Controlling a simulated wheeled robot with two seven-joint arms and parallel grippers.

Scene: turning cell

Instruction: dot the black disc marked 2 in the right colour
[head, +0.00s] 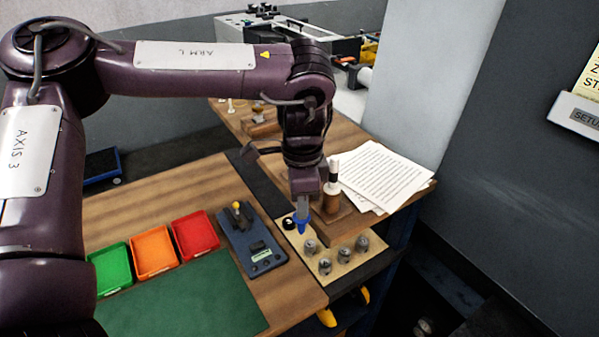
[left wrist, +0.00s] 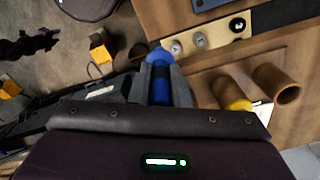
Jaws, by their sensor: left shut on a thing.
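My left gripper (head: 303,208) is shut on a blue marker (head: 301,226), which points down over the beige board (head: 346,268). The blue marker also shows between the fingers in the left wrist view (left wrist: 160,84). A black disc (head: 289,223) sits at the far left end of the board, just left of the blue tip; it shows in the left wrist view (left wrist: 237,24) too. I cannot read a number on it or see a dot. Several grey metal pieces (head: 325,266) stand on the same board. My right gripper is not in view.

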